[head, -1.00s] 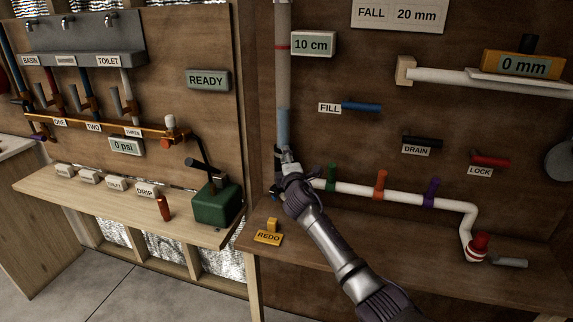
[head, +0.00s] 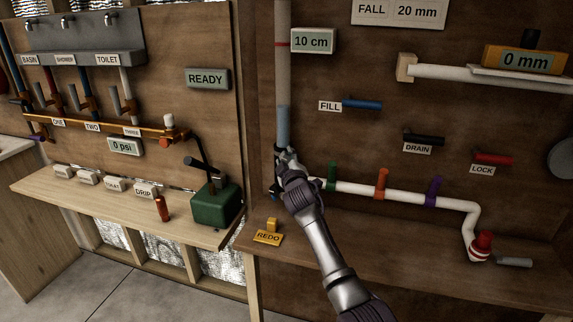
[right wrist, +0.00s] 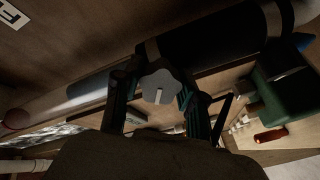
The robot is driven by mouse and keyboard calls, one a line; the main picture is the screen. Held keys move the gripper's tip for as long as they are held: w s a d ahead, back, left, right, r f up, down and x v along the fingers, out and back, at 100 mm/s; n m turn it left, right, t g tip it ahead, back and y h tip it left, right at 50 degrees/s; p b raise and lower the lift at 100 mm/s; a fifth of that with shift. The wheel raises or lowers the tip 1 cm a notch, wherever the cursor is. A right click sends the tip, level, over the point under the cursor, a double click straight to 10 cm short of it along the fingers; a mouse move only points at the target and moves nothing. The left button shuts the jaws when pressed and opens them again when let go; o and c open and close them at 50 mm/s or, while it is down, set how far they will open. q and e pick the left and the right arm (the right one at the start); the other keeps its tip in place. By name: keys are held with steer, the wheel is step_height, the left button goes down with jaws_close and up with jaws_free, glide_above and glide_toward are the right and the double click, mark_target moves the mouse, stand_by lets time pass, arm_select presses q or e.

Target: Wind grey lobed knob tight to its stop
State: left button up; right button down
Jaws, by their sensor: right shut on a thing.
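The grey lobed knob (right wrist: 160,86) shows in the right wrist view, between the two fingers, with a pale pointer line on its face. My right gripper (right wrist: 154,92) is shut on it, one finger on either side. In the head view my right gripper (head: 284,158) is at the lower end of the clear vertical pipe (head: 283,70), and it hides the knob there. My left gripper is not in view.
A white horizontal pipe (head: 405,191) with green, orange and purple clips runs right of my gripper. The yellow REDO block (head: 268,236) sits on the bench below. Blue FILL (head: 362,104), black DRAIN (head: 424,139) and red LOCK (head: 493,159) handles are on the board.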

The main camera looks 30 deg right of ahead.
steer(key=m, duration=0.3)
steer(key=shift+f+m+b, duration=0.1)
steer(key=shift+m+b, duration=0.2)
steer(key=m, duration=0.4)
steer(key=shift+m, duration=0.3)
steer(key=m, duration=0.2)
steer(key=m+p, duration=0.1)
steer(key=m, duration=0.2)
steer(key=shift+r+m, duration=0.3)
steer(key=shift+r, duration=0.05)
steer(key=shift+m+p, duration=0.4)
steer(key=shift+m, duration=0.5)
steer(key=shift+f+m, duration=0.15)
steer(key=shift+m, duration=0.15)
steer(key=c, duration=1)
jaws_free()
steer(key=shift+o, duration=1)
steer(key=shift+w+f, duration=0.1)
steer(key=shift+w, duration=0.05)
